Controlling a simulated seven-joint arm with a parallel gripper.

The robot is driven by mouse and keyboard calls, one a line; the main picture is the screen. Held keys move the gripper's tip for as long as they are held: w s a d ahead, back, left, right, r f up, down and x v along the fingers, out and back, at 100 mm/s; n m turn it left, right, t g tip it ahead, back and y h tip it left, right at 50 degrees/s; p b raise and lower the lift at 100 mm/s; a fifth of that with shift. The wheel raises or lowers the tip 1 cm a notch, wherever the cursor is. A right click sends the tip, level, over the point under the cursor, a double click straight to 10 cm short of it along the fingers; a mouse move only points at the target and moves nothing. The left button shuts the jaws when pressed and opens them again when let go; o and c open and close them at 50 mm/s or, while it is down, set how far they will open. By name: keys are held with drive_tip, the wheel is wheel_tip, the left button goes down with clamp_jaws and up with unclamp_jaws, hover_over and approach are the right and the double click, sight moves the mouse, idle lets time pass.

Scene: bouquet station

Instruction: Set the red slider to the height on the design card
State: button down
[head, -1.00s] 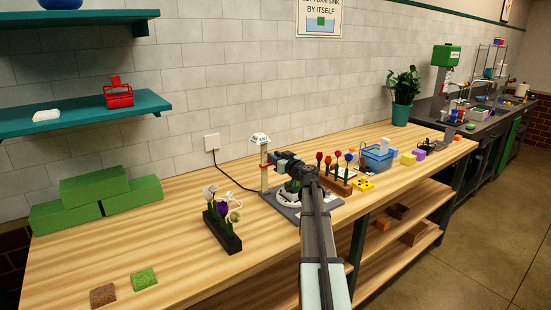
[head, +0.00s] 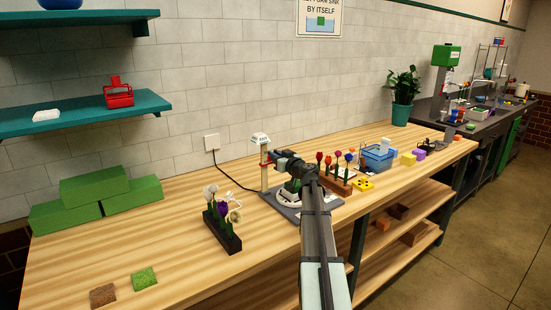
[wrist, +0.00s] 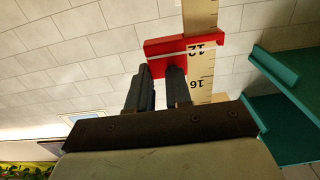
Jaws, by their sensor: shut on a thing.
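The red slider (wrist: 168,45) sits on a pale measuring post (wrist: 200,88) with black numbers. In the wrist view its bar crosses the post beside the printed 12, and 16 shows farther along. My gripper (wrist: 160,74) is shut on the slider's red tab, one dark finger on each side. In the head view the post (head: 264,178) stands upright on a grey base (head: 288,212), with a white cap (head: 260,139) on top. My gripper (head: 270,157) is at the upper part of the post, below the cap. I cannot make out a design card.
A dark holder with white and purple flowers (head: 222,232) stands left of the base. A wooden block with red and purple tulips (head: 336,185) and a blue bin (head: 378,160) are to the right. Green foam blocks (head: 95,187) lie at the back left. The front-left table is mostly clear.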

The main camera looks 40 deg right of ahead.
wheel_tip(320, 180, up, 8)
idle(0.5)
drive_tip(key=c, duration=1.4)
unclamp_jaws()
drive_tip(key=shift+r, duration=0.1)
drive_tip(key=shift+o, duration=0.4)
drive_tip(key=shift+f, duration=0.2)
wheel_tip(320, 180, down, 9)
drive_tip(key=s, duration=1.4)
drive_tip(key=s+d+f+m+g+h, duration=0.1)
drive_tip(key=s+d+f+g, duration=0.1)
drive_tip(key=s+d, duration=0.4)
drive_tip(key=s+d+f+m+g+h, duration=0.1)
drive_tip(key=s+d+f+g, duration=0.1)
drive_tip(key=s+d+f, duration=0.2)
drive_tip(key=shift+s+d+h, duration=0.3)
drive_tip(key=shift+s+d, duration=1.15)
drive_tip(key=shift+d, duration=1.8)
